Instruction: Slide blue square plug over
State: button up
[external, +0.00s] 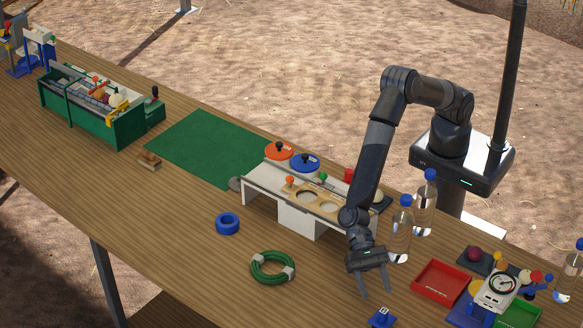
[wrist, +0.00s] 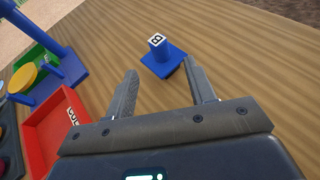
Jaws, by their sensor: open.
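The blue square plug (external: 381,318) sits on the wooden table near the front edge of the external view. It has a flat square base and an upright post with a white marked top. In the wrist view the plug (wrist: 164,63) stands just beyond and between my fingertips. My gripper (external: 376,292) points down, open and empty, a little above and behind the plug. In the wrist view my gripper (wrist: 161,68) shows both fingers spread apart, with nothing between them that I can see held.
A red tray (external: 439,283) lies right of my gripper. Bottles (external: 400,232) stand close to my arm. A white stand (external: 297,215) with round openings is behind left. A green hose coil (external: 272,268) and a blue ring (external: 228,223) lie left. Table around the plug is clear.

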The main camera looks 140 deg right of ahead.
aim_at(385, 320)
jog(key=x, duration=1)
jog(key=shift+w+a+f, duration=0.1)
jog(key=shift+w+a, duration=0.15)
jog(key=shift+a, duration=0.05)
jog(key=shift+c, duration=0.3)
jog(key=c, duration=1)
jog(key=shift+d+f, duration=0.15)
jog(key=shift+d, duration=9.9)
jog(key=o, duration=1)
jog(key=shift+o, duration=0.2)
